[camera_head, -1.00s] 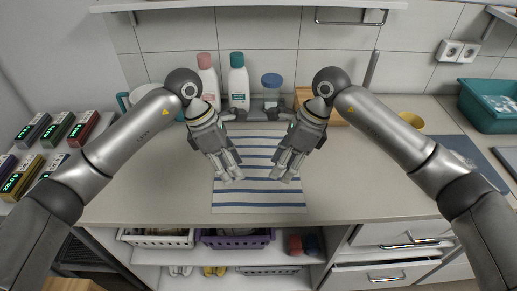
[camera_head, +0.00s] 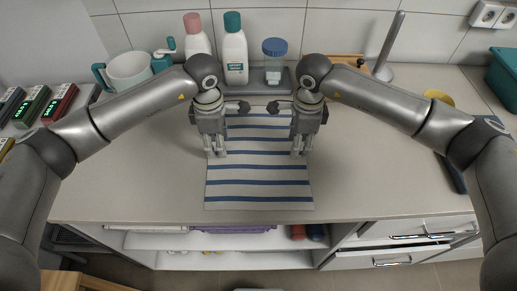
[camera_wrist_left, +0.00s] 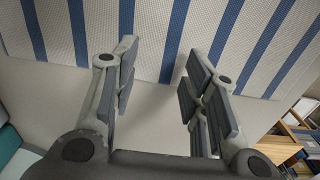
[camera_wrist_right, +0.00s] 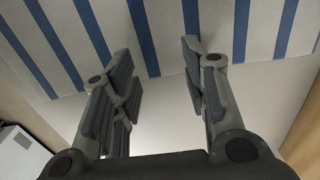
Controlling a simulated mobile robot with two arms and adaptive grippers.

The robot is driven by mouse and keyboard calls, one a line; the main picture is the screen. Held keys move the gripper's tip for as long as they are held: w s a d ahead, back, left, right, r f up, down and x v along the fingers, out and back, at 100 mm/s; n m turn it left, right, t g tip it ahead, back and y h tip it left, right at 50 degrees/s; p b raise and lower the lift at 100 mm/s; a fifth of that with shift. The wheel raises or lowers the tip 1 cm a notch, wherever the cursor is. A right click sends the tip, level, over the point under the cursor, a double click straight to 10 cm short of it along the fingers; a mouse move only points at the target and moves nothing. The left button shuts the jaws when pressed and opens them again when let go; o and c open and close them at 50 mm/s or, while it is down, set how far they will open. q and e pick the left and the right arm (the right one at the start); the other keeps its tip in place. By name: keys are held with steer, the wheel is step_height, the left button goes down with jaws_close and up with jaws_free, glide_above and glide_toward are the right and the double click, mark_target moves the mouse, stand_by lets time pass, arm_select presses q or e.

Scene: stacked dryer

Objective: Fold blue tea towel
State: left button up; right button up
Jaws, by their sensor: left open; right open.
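The blue-and-white striped tea towel (camera_head: 258,172) lies flat and spread out on the counter, its stripes running left to right. My left gripper (camera_head: 216,153) points down at the towel's left edge, about halfway along it. My right gripper (camera_head: 301,153) points down at the right edge, level with the left one. Both are open and empty. In the left wrist view the towel (camera_wrist_left: 150,45) passes beyond the parted fingers (camera_wrist_left: 160,58). In the right wrist view the towel (camera_wrist_right: 165,30) shows likewise beyond the parted fingers (camera_wrist_right: 155,58). I cannot tell whether fingertips touch the cloth.
Behind the towel stand a pink-capped bottle (camera_head: 196,38), a teal-capped bottle (camera_head: 234,50) and a blue-lidded jar (camera_head: 274,62). A white and teal container (camera_head: 128,70) stands at the back left. Bare counter (camera_head: 370,170) lies right of the towel, with its front edge close by.

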arm_select(q)
steer(key=shift+f, duration=0.35)
arm_select(e)
steer(key=shift+f, duration=0.35)
arm_select(q)
steer(key=shift+s+f, duration=0.1)
steer(key=shift+s, duration=0.05)
arm_select(e)
steer(key=shift+s+f, duration=0.1)
steer(key=shift+s, duration=0.05)
arm_select(q)
steer(key=shift+f, duration=0.1)
arm_select(e)
steer(key=shift+f, duration=0.1)
arm_select(q)
steer(key=shift+f, duration=0.15)
arm_select(e)
steer(key=shift+f, duration=0.15)
arm_select(q)
steer(key=shift+c, duration=1.1)
arm_select(e)
steer(key=shift+c, duration=1.1)
arm_select(q)
jaws_close()
arm_select(e)
jaws_close()
